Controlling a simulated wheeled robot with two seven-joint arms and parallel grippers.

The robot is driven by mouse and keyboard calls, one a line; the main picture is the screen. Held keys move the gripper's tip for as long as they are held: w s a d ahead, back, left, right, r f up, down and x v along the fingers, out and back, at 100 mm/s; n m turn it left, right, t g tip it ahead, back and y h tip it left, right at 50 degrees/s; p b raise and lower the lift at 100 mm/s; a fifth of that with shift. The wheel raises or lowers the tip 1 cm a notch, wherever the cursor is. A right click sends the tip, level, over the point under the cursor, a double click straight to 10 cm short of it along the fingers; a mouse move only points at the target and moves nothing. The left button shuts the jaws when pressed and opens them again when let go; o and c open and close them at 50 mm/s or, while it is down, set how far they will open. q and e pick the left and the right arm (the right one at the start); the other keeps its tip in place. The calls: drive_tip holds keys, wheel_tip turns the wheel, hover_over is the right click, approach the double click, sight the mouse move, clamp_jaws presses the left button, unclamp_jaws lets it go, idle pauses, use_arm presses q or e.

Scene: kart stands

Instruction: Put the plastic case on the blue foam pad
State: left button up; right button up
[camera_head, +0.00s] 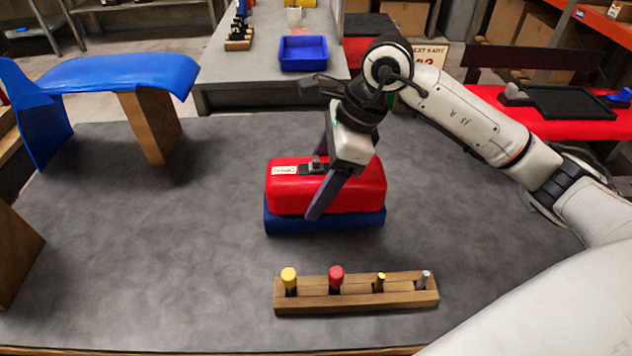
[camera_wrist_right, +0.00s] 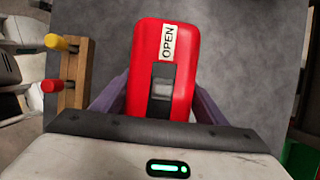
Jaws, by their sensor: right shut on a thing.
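The plastic case (camera_head: 362,193) is red with a white OPEN label and a dark latch. In the head view it is over the blue foam pad (camera_head: 325,222), with its underside appearing to meet the pad; a small gap cannot be ruled out. My right gripper (camera_head: 318,180) is shut on the case, with one purple finger across its near side and the other at its far side. The right wrist view also shows the case (camera_wrist_right: 163,60) between the two fingers. The pad is hidden in that view. My left gripper is not in view.
A wooden rack (camera_head: 355,293) with several upright tools stands in front of the pad. A blue curved panel (camera_head: 120,72) on wooden supports stands at the left. A blue tray (camera_head: 303,54) sits on a bench behind. The grey tabletop (camera_head: 150,240) is clear left of the pad.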

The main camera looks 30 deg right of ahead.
drive_tip(key=shift+w+f, duration=0.1)
drive_tip(key=shift+f, duration=0.15)
drive_tip(key=o, duration=1.3)
drive_tip(key=shift+r, duration=0.1)
drive_tip(key=v, duration=1.2)
drive_tip(key=shift+r, duration=0.1)
